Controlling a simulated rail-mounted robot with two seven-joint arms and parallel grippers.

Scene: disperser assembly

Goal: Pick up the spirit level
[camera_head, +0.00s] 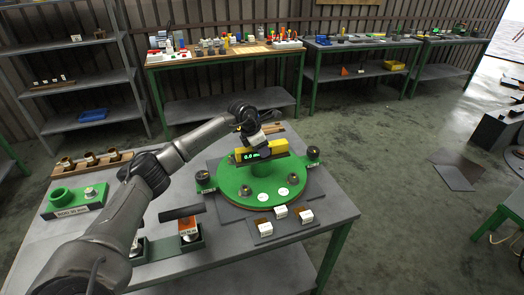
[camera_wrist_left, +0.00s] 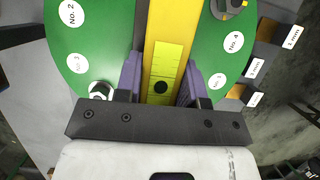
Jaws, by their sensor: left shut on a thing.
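The spirit level (camera_head: 276,147) is a yellow bar with a dark display showing green digits. It lies over the middle of the round green disperser plate (camera_head: 236,186) on the table. My left gripper (camera_head: 262,147) reaches down to it from above and is shut on it. In the left wrist view the yellow spirit level (camera_wrist_left: 165,55) runs between the two purple-grey fingers (camera_wrist_left: 162,80) of my left gripper. I cannot tell whether the level touches the plate below. My right gripper is not in view.
Small labelled blocks (camera_head: 280,212) lie at the plate's front edge. Two dark round gauges (camera_head: 313,153) sit beside the plate. A green fixture (camera_head: 75,200) and a wooden rack (camera_head: 92,163) stand at the left. An orange-and-white part (camera_head: 190,229) is near the front. Benches stand behind.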

